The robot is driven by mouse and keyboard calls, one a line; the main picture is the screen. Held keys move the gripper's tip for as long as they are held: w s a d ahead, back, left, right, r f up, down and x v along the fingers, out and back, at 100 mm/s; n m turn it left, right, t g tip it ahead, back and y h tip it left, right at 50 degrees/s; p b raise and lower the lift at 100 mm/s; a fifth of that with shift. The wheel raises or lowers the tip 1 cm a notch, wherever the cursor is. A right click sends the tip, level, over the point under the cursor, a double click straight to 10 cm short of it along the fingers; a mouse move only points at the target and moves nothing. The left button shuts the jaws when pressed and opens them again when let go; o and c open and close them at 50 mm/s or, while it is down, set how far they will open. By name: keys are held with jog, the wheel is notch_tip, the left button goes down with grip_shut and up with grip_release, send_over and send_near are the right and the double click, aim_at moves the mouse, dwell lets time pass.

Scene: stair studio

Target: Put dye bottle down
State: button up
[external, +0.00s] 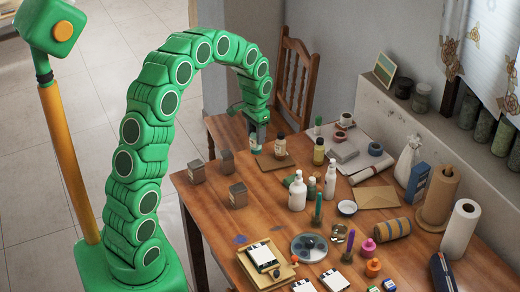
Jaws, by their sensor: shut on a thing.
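My green arm arches over from the left, and my gripper (257,124) points down over the far left part of the wooden table. It is shut on a small bottle with a pale label, the dye bottle (255,141). The bottle is upright, beside the left edge of a brown board (271,162). I cannot tell whether its base touches the table. A second small bottle (280,145) with a dark body and a pale label stands on or just behind the board. A yellowish bottle (319,152) stands to its right.
White bottles (297,193), a palette (309,247), paper rolls (460,228) and paint jars crowd the right and front.

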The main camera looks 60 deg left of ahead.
jog(key=shift+w+a+f, duration=0.65)
jog(key=shift+w+f, duration=0.7)
jog(key=shift+f, duration=0.45)
jog(key=shift+w+a+f, duration=0.7)
jog(key=shift+w+f, duration=0.6)
jog(key=shift+f, duration=0.5)
jog(key=shift+w+a+f, duration=0.65)
jog(key=shift+w+f, duration=0.7)
jog(key=shift+f, duration=0.45)
jog(key=shift+f, duration=0.1)
jog(key=o, duration=1.2)
notch_tip(320, 180, up, 12)
jog(key=shift+r, duration=0.15)
